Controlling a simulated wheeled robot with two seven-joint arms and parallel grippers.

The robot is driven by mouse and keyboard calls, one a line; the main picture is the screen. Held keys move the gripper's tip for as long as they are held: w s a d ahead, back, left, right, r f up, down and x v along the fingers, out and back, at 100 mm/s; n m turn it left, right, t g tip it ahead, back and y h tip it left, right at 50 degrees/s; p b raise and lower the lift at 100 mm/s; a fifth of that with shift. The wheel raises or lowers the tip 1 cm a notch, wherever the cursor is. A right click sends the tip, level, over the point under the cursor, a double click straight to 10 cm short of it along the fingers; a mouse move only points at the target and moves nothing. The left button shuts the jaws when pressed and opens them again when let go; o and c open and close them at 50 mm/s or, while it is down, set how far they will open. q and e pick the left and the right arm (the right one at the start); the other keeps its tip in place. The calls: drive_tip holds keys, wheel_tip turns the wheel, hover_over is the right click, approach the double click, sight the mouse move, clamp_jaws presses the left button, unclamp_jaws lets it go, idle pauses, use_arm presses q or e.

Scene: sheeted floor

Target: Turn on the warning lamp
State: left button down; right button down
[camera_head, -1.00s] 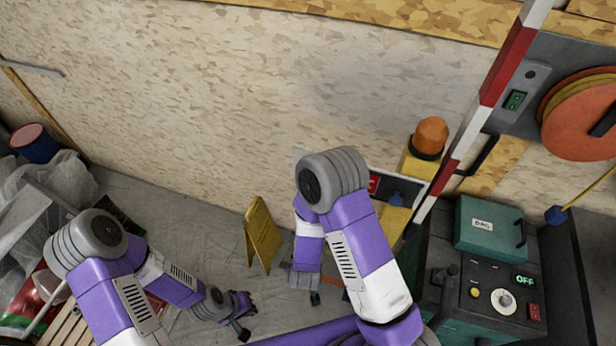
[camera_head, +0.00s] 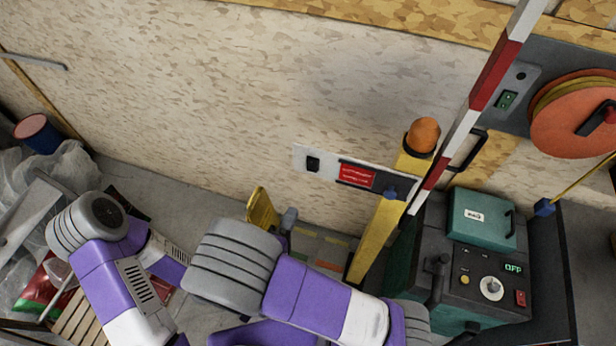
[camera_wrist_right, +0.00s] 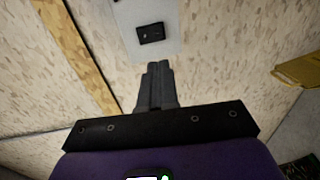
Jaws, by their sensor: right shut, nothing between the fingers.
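The warning lamp (camera_head: 422,136) is an orange dome on a yellow post, with no clear glow. My right gripper (camera_head: 289,216) shows only partly beyond my right arm, below the switch. In the right wrist view its fingers (camera_wrist_right: 157,70) are shut and empty. They point at the black switch (camera_wrist_right: 151,33), with a gap visible in the picture; contact is not seen. My left gripper is hidden behind my arms.
A green machine (camera_head: 480,260) with a lit display and dial stands at the right. A red-and-white pole (camera_head: 490,75) and an orange cable reel (camera_head: 575,115) are above it. A yellow floor sign (camera_head: 261,209) stands near my right gripper. Clutter lies at the left.

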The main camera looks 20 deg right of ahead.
sight(311, 171)
drive_tip(key=shift+w, duration=0.1)
use_arm(q)
drive_tip(key=shift+r, duration=0.25)
use_arm(e)
drive_tip(key=x, duration=1.4)
use_arm(q)
drive_tip(key=shift+f, duration=0.1)
